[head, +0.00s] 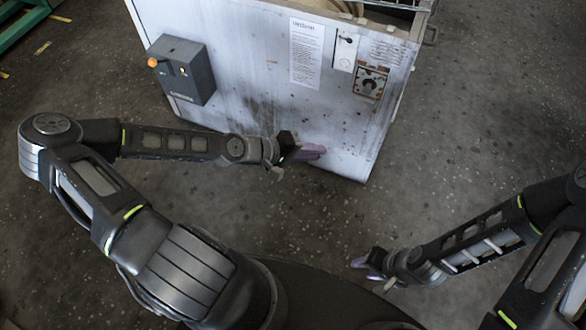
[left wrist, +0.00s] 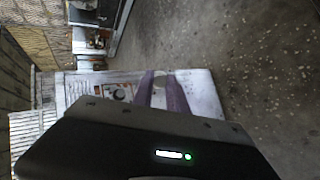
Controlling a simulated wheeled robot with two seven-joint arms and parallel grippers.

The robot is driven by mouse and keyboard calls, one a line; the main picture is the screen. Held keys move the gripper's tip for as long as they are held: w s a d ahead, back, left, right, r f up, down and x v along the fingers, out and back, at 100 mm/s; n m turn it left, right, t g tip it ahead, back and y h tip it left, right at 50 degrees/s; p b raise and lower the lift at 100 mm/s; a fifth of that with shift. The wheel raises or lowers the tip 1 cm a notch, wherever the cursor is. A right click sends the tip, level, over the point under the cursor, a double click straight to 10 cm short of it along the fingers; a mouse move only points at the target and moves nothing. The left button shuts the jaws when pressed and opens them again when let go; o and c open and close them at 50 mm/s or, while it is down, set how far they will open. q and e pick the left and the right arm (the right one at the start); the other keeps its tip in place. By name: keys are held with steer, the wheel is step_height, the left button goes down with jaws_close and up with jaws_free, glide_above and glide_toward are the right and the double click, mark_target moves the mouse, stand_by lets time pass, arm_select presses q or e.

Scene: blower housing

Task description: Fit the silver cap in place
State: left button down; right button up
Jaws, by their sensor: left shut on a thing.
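My left gripper (head: 312,152) is in front of the lower right part of the white cabinet's front panel (head: 235,55). In the left wrist view its two purple fingers (left wrist: 161,88) stand a little apart, with a small pale grey rounded thing (left wrist: 160,82) between the tips. This appears to be the silver cap, held by the fingers; its details are too small to make out. In the head view the cap cannot be made out. My right gripper (head: 364,264) hangs low over the floor, away from the cabinet; its finger gap is not clear.
The panel carries a grey switch box (head: 183,70) with an orange knob, a paper notice (head: 306,52) and a dark dial plate (head: 371,82). A handle sticks out at the cabinet's upper right edge. The speckled floor (head: 300,215) in front is clear.

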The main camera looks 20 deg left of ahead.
arm_select(q)
steer(key=w+a+r+n+t+y, duration=0.1)
steer(key=w+r+n+t+y, duration=0.1)
steer(key=r+t, duration=0.2)
steer(key=w+a+r+n+t+y, duration=0.1)
steer(key=r+t, duration=0.3)
steer(key=r, duration=0.7)
steer(key=shift+w+a+r+n+t+y, duration=0.2)
steer(key=shift+w+n+t+y, duration=0.15)
steer(key=shift+w+n, duration=0.45)
steer(key=shift+w+f, duration=0.1)
steer(key=w+b, duration=0.3)
steer(key=w, duration=0.4)
steer(key=w+f+b, duration=0.1)
steer(key=w+b, duration=0.2)
steer(key=w, duration=0.4)
steer(key=w+b, duration=0.4)
steer(key=w, duration=0.4)
steer(key=shift+f, duration=0.2)
steer(key=shift+w+r, duration=0.1)
steer(key=shift+w, duration=0.65)
steer(key=shift+b, duration=0.35)
